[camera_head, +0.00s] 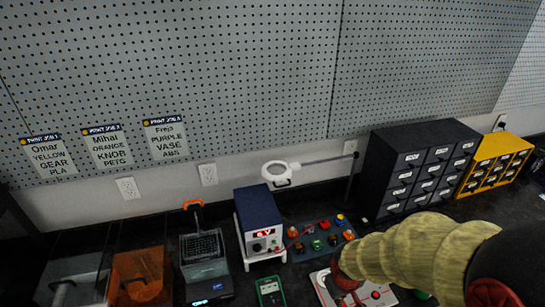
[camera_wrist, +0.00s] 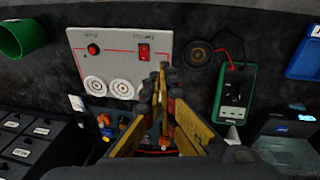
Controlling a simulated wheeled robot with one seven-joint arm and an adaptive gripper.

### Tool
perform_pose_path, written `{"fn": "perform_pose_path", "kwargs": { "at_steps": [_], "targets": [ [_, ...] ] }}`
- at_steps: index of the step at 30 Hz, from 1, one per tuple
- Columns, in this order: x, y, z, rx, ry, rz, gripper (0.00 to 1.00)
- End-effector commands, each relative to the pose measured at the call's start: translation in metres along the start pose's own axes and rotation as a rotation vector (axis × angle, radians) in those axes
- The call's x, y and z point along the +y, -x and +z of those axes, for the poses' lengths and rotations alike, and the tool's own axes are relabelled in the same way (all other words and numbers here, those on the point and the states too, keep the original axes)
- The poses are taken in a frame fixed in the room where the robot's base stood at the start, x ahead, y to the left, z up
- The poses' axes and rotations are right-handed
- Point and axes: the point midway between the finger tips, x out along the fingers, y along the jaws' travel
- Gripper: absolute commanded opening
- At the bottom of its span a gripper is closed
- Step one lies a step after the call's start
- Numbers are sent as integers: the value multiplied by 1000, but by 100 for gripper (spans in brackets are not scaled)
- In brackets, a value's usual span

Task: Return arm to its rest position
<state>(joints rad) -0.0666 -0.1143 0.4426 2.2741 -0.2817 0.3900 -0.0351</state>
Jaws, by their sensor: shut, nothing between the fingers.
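My arm reaches in from the right in the head view, over the dark bench (camera_head: 300,207). My gripper shows in the wrist view (camera_wrist: 163,75), its yellow and dark fingers shut together with nothing between them. It hangs in front of a light grey panel (camera_wrist: 118,45) with a red switch and round white sockets. This panel also shows in the head view (camera_head: 320,285), partly hidden by my arm. In the head view the gripper's fingertips are hard to make out near the panel.
A magnifier lamp (camera_head: 278,175) and pegboard wall (camera_head: 240,80) are at the back.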

Motion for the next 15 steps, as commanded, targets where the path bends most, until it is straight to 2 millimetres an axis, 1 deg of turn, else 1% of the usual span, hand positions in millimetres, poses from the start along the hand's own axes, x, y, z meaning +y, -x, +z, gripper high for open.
{"fn": "perform_pose_path", "kwargs": {
  "at_steps": [1,6,9,12,15],
  "targets": [
    [3,25,8,-8,-52,3,0],
    [-2,98,43,-30,-202,-24,0],
    [-8,136,60,-5,-269,-48,0],
    [-14,171,71,56,-318,-66,0],
    [-16,201,74,150,-348,-70,0]
  ]
}}
